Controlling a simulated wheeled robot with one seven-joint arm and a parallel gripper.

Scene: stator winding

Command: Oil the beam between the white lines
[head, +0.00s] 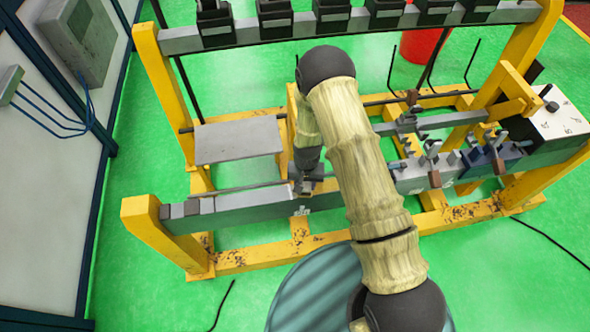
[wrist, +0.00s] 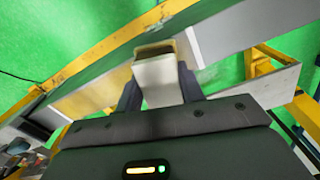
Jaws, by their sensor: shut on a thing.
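The long grey beam (head: 245,197) runs across the front of the yellow frame. My gripper (head: 306,187) is low over the beam, near its middle, partly hidden by my arm. In the wrist view my gripper (wrist: 160,85) is shut on a pale, box-shaped tool (wrist: 158,72) with a dark brown end. The dark end points away from me, toward the grey surfaces. I cannot tell whether the tool touches the beam.
A flat grey plate (head: 237,140) lies behind the beam. Clamps and blocks (head: 435,168) sit on the beam's right part. A white box (head: 550,115) stands at the right end. Black units hang on the upper rail (head: 240,33). A red bin (head: 424,45) stands behind.

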